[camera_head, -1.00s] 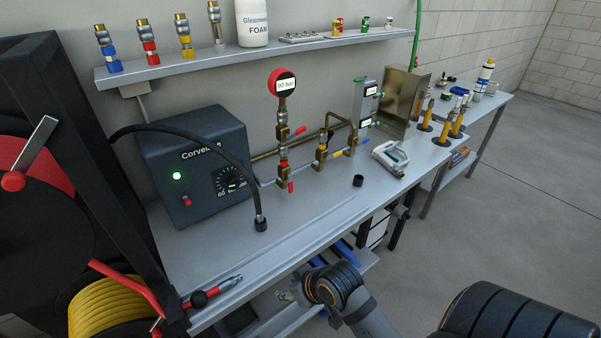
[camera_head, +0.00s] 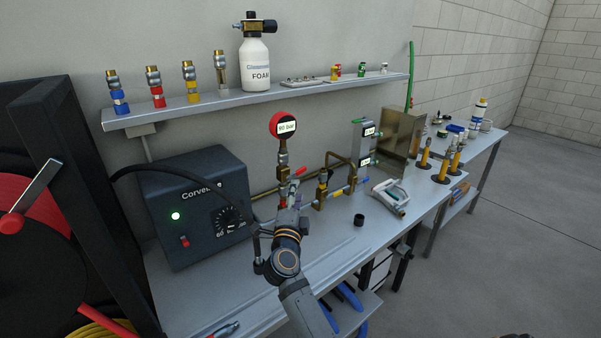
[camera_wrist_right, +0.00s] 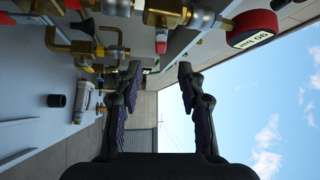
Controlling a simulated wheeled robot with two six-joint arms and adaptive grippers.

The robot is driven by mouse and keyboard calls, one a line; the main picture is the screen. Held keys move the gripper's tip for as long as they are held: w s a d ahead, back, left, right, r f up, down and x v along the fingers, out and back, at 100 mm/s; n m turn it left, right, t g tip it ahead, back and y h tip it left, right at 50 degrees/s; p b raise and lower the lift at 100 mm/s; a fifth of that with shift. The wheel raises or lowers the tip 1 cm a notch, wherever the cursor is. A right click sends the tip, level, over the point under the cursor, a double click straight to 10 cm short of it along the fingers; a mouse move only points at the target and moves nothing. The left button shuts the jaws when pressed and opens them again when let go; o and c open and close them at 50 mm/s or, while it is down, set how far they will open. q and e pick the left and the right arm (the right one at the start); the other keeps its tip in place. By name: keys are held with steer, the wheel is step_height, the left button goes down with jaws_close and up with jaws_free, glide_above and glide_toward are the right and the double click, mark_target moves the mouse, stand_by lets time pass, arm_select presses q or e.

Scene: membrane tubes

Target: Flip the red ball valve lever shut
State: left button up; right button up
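The red ball valve lever (camera_head: 300,171) sticks out to the right from a brass valve (camera_head: 283,174) below the round red gauge (camera_head: 283,125). In the right wrist view the lever (camera_wrist_right: 161,42) lies beyond the fingertips, at the upper side of the gap between them. My right gripper (camera_head: 290,192) is just below and in front of the lever in the head view. In the right wrist view the gripper (camera_wrist_right: 159,70) has its fingers wide apart with nothing between them. My left gripper is not in view.
A brass pipe loop (camera_head: 340,160) with a yellow lever (camera_head: 337,193) stands right of the valve. The dark control box (camera_head: 195,205) and its black hose are at the left. A black cap (camera_head: 359,219) sits on the bench. The shelf (camera_head: 240,103) runs above.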

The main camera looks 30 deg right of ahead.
mark_target(300, 174)
steer(key=p+x, duration=0.1)
steer(key=x, duration=0.9)
steer(key=shift+w+d+r, duration=0.1)
steer(key=shift+w+r, duration=0.05)
steer(key=shift+w, duration=0.05)
jaws_close()
steer(key=m+g+y+p, duration=0.1)
steer(key=p, duration=0.7)
steer(key=shift+m, duration=0.4)
steer(key=shift+f, duration=0.6)
